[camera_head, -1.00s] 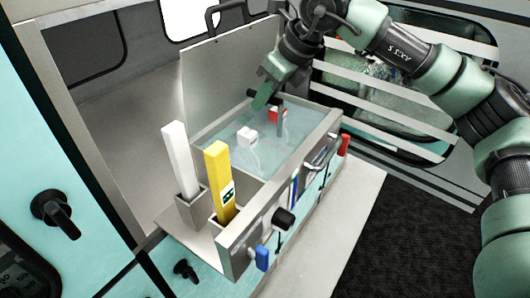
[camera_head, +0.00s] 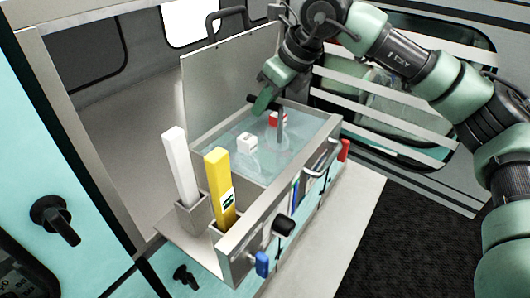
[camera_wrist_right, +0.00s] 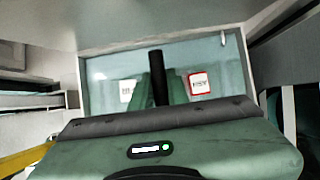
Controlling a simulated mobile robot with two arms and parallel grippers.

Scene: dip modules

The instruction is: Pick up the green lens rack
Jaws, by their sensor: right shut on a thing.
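My right gripper (camera_head: 272,100) reaches down over the far end of the open water tank (camera_head: 222,237) and is shut. A dark green piece (camera_head: 262,103), which seems to be the green lens rack, is at its tip. In the right wrist view, a black upright strip (camera_wrist_right: 158,78) with green on both sides shows beyond the gripper body. The exact grip is partly hidden by the gripper itself. My left gripper is not in view.
A white block (camera_head: 247,143) and a red-and-white block (camera_head: 278,118) are in the tank close to the gripper. A tall white bar (camera_head: 180,160) and a yellow bar (camera_head: 219,180) stand in slots at the near left. A raised lid (camera_head: 230,80) stands behind the tank.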

